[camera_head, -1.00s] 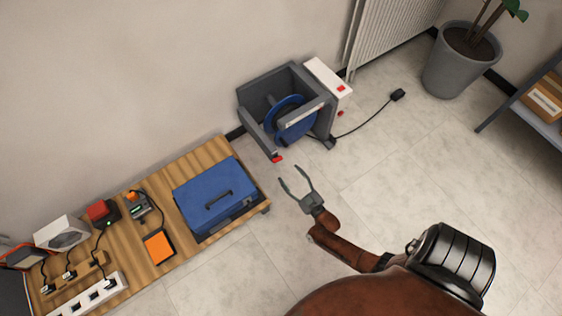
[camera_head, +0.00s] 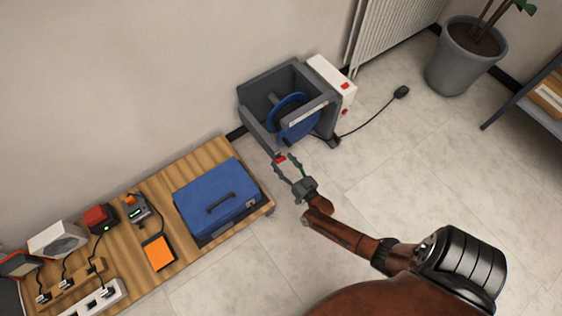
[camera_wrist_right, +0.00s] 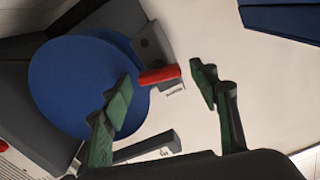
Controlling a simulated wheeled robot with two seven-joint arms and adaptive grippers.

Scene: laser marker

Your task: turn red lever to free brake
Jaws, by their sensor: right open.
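The red lever (camera_head: 280,160) sits at the low front corner of the grey machine (camera_head: 262,122). In the right wrist view the red lever (camera_wrist_right: 159,75) points sideways from a dark grey mount, in front of a blue disc (camera_wrist_right: 80,85). My right gripper (camera_head: 288,165) is open with its fingertips at the lever. In the wrist view the lever's end lies ahead of the gap between the fingers (camera_wrist_right: 160,90); I cannot tell whether they touch it. My left gripper is not in view.
A wooden bench (camera_head: 130,250) at the left holds a blue case (camera_head: 215,195), a red-topped device and cables. A white box (camera_head: 330,85) with red buttons adjoins the machine. A black cable with a small pedal (camera_head: 401,92) lies on the floor.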

